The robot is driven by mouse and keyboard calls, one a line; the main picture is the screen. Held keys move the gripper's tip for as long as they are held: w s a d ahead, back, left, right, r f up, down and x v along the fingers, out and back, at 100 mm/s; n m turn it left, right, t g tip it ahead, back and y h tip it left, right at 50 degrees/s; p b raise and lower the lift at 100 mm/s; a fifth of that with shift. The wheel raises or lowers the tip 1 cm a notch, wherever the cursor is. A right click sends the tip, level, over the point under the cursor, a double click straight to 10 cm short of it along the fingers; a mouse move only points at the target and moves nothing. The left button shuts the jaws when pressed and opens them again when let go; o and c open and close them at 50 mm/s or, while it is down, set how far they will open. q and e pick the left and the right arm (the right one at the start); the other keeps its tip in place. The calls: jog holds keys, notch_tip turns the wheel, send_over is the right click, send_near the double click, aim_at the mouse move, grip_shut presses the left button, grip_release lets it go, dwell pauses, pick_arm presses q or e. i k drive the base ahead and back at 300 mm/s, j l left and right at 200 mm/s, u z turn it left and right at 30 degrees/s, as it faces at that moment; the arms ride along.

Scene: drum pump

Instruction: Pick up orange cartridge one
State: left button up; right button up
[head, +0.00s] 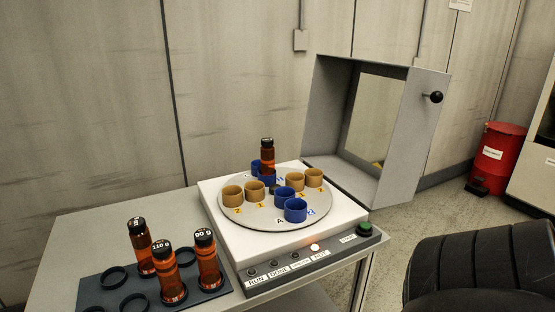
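Three amber-orange bottles with black caps stand upright at the front left: a rear-left bottle (141,247) whose cap mark I cannot read, one marked 110 g (166,278) and one marked 90 g (207,262). A fourth amber bottle (267,158) stands upright at the back of the round grey disc (247,218), at a blue cup (256,169) there. No bottle is visibly labelled as cartridge one, so I cannot tell which it is. Neither gripper is in view.
The dark rack (207,293) around the front bottles has empty rings. Several tan cups (232,196) and blue cups (296,212) stand on the disc. A red bin (492,160) stands right.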

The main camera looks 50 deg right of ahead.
aim_at(267, 150)
jog(key=z, duration=1.6)
jog(key=i+l, duration=0.1)
jog(key=l, duration=0.4)
jog(key=i+l, duration=0.15)
jog(key=l, duration=0.3)
jog(key=l+u, duration=0.1)
jog(key=u, duration=0.25)
jog(key=l+u, duration=0.15)
jog(key=u, duration=0.2)
jog(key=l+u, duration=0.1)
jog(key=u, duration=0.25)
